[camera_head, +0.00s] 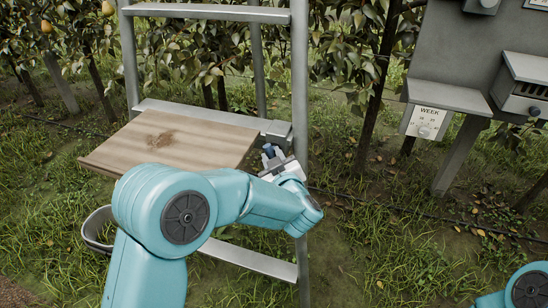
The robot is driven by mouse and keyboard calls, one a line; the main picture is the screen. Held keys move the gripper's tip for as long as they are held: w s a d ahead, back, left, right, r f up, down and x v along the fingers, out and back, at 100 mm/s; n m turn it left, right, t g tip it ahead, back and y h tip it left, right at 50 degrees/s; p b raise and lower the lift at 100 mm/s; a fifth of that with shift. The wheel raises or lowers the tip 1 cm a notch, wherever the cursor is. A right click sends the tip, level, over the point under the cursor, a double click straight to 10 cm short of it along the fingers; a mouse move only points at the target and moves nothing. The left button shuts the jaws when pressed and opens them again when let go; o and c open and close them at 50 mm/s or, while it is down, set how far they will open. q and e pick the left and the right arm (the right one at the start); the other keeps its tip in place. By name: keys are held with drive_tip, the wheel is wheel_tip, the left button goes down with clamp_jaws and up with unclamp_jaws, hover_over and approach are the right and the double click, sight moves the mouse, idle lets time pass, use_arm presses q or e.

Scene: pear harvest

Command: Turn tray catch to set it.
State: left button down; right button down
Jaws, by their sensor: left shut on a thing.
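The wooden tray (172,138) sits on a metal ladder-like frame, left of centre. My left gripper (272,155) is at the tray's right side, by the frame's right upright. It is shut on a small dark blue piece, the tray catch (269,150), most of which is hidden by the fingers. I cannot tell the catch's exact angle. Of my right arm only a teal joint shows at the bottom right corner; its gripper is out of view.
The metal frame (300,80) stands upright around the tray. A grey bucket (91,232) is below the tray at left, partly behind my arm. A grey panel (460,50) with a "WEEK" dial (424,131) stands at the right. Pear trees grow behind; grass at right centre is open.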

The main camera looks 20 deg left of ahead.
use_arm(q)
drive_tip(key=n, duration=0.1)
drive_tip(key=n+g+h+p, duration=0.1)
drive_tip(key=h, duration=0.1)
drive_tip(key=shift+a+r+n, duration=0.3)
drive_tip(key=shift+n, duration=0.1)
drive_tip(key=shift+a+n+g+h+p, duration=0.15)
drive_tip(key=shift+n+g+h+p, duration=0.35)
drive_tip(key=shift+n+h+p, duration=0.3)
drive_tip(key=shift+a+n+g+h, duration=0.2)
drive_tip(key=shift+n+g+h, duration=0.1)
drive_tip(key=shift+n+h, duration=0.45)
drive_tip(key=shift+a+f+n+h, duration=0.1)
drive_tip(key=shift+n+h, duration=0.75)
drive_tip(key=shift+h, duration=0.1)
drive_tip(key=c, duration=0.9)
unclamp_jaws()
drive_tip(key=shift+c, duration=0.2)
